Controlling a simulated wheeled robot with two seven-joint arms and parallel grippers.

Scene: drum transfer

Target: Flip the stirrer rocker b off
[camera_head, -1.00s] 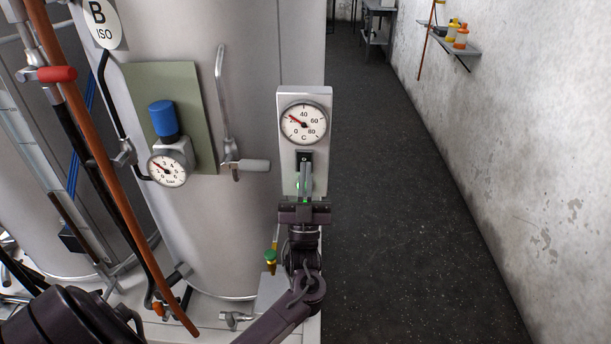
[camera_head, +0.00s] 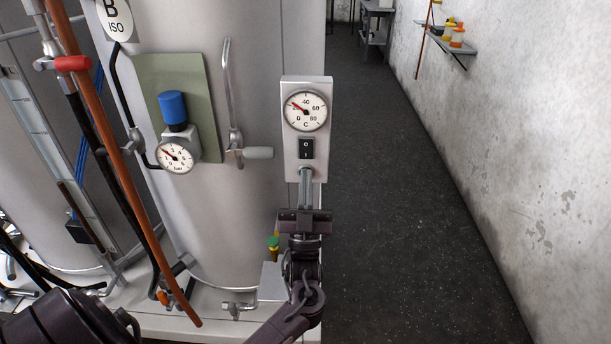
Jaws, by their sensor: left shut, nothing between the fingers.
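The stirrer rocker b (camera_head: 307,149) is a black switch marked O above and I below. It sits on the pale control panel (camera_head: 292,165) of tank B, under a temperature dial (camera_head: 306,111). Its whole face shows; its exact tilt is too small to tell. My left gripper (camera_head: 306,173) is shut and empty, pointing up the panel. Its fingertips are just below the rocker in the picture, apart from it. A round grey fitting (camera_head: 304,168) shows around the fingertips, partly hidden by them. My right gripper is not in view.
A pressure dial (camera_head: 177,156) with a blue knob (camera_head: 173,107) and a valve handle (camera_head: 258,153) are on tank B (camera_head: 225,215), left of the panel. A brown pipe (camera_head: 110,140) stands farther left. The dark floor (camera_head: 400,200) on the right is clear.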

